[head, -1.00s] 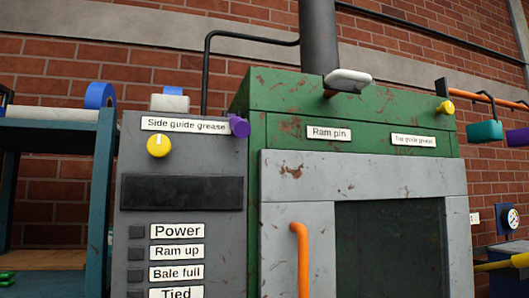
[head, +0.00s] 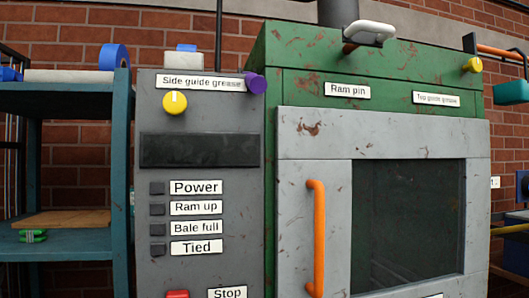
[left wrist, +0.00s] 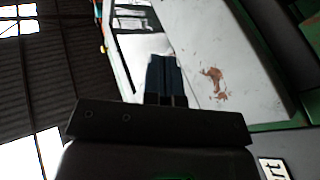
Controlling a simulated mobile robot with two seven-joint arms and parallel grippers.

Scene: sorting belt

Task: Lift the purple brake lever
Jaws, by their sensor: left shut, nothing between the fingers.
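No purple lever is in view now, and no label in view names a brake lever. The one purple thing is a round knob (head: 255,84) beside the "Side guide grease" label on the grey control panel. A teal handle (head: 511,91) is cut by the right edge of the head view, below an orange bar. My left gripper (left wrist: 166,78) shows in the left wrist view, its fingers shut and empty, with a rust-marked light grey panel (left wrist: 190,35) behind it. Neither gripper shows in the head view.
A green machine (head: 290,50) with a grey door and an orange upright handle (head: 317,235) fills the middle. A white-gripped lever (head: 370,32) is on its top. Yellow knobs are on the grey panel (head: 174,103) and top right (head: 472,65). Blue shelving (head: 121,190) stands left.

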